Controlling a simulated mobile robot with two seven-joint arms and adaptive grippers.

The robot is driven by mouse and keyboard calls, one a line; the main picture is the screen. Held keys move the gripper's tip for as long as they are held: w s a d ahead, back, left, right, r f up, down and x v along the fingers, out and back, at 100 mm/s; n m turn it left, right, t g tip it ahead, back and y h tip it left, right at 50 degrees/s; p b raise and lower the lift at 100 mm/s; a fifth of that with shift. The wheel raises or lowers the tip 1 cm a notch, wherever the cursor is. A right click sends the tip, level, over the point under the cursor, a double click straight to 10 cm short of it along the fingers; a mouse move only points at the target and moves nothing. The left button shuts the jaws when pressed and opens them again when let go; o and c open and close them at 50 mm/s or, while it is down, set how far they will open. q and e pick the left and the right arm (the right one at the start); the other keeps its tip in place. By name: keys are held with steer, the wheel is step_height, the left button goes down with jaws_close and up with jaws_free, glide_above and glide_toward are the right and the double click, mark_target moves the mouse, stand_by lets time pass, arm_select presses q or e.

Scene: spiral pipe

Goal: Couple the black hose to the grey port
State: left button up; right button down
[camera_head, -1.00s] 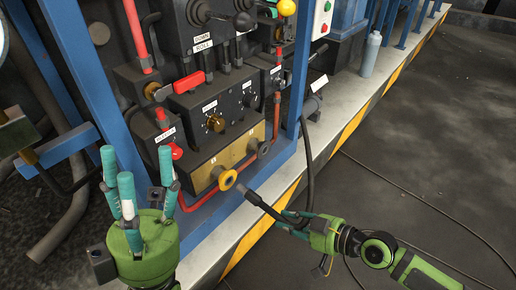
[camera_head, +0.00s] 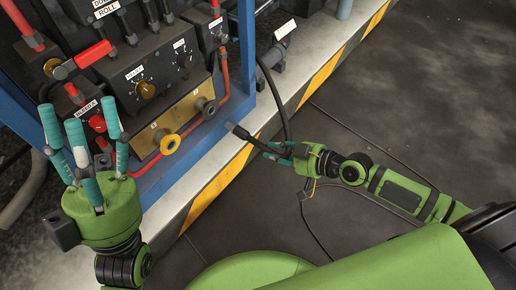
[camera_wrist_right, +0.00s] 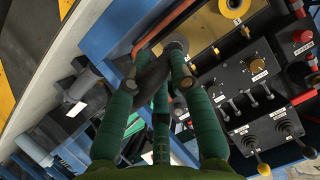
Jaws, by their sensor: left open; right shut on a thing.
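The grey port (camera_head: 207,107) sits on the brass plate (camera_head: 188,115) of the panel, right of a yellow port (camera_head: 170,143). My right gripper (camera_head: 277,151) is shut on the black hose (camera_head: 248,138) just behind its end. The hose end points at the panel and shows apart from the grey port in the head view. In the right wrist view, the hose end (camera_wrist_right: 152,74) lies between my fingers and partly overlaps the grey port (camera_wrist_right: 178,45); contact cannot be told there. My left gripper (camera_head: 88,132) is open and empty, fingers up, left of the panel.
A blue frame post (camera_head: 247,65) stands right of the ports. A red pipe (camera_head: 224,75) runs beside the grey port. Knobs and a red lever (camera_head: 93,54) are above the plate.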

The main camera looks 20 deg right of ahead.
steer(key=shift+w+d+r, duration=0.15)
steer(key=shift+d, duration=0.25)
